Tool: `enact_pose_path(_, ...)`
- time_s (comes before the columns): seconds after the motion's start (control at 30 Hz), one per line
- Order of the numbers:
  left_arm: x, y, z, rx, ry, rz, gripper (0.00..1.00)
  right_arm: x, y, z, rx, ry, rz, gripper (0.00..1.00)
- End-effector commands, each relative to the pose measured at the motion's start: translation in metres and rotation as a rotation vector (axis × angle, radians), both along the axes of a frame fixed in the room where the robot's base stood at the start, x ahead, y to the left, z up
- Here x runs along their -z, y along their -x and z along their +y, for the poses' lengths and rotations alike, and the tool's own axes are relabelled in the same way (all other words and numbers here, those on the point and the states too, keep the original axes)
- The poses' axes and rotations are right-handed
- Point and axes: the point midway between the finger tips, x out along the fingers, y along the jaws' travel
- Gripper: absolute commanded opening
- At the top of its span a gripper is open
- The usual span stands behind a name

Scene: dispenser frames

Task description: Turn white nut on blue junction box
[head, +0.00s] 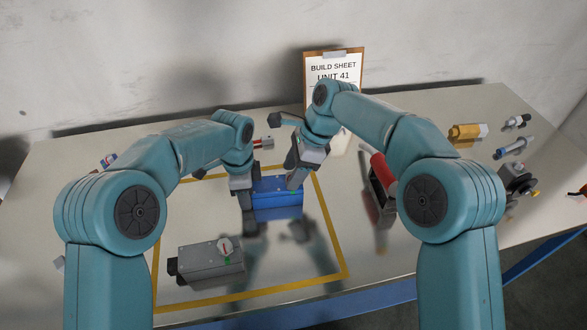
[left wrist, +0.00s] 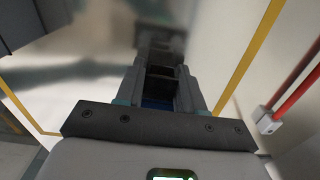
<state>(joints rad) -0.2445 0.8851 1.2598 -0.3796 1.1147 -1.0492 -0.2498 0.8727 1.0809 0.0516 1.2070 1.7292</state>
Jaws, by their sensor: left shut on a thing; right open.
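The blue junction box (head: 277,204) sits on the table inside the yellow outline. My left gripper (head: 244,204) is at the box's left end, fingers pointing down. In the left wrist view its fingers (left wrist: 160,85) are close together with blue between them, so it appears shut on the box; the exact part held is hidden. My right gripper (head: 297,180) is open at the box's upper right, tilted, its fingertips close to the box top; I cannot tell whether they touch. I cannot make out the white nut; the grippers may hide it.
A grey box (head: 212,265) with a round white-and-red dial stands at the front left. A red-and-dark tool (head: 382,185) lies right of the outline. A yellow cylinder (head: 466,133) and several small fittings lie at the far right. A clipboard (head: 334,72) stands at the back.

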Motion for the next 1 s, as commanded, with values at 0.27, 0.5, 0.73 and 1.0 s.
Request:
enact_pose_path(0.27,-0.0003,-0.0001,-0.0001,0.0,0.0,0.0,0.0,0.0,-0.0001,0.0001,0.0,0.0,0.0,0.31)
enact_pose_path(0.5,-0.0003,-0.0002,0.0,0.0,0.0,-0.001,0.0,-0.0002,0.0,0.0,-0.001,0.0,0.001,0.0)
enact_pose_path(0.73,-0.0002,-0.0003,0.0001,-0.001,0.0,-0.001,0.0,-0.0002,-0.0008,0.0002,-0.052,0.001,0.0,0.0)
enact_pose_path(1.0,-0.0002,-0.0003,0.0002,0.0,0.0,-0.001,0.0,0.0001,-0.0023,0.0007,-0.23,0.001,0.0,0.0)
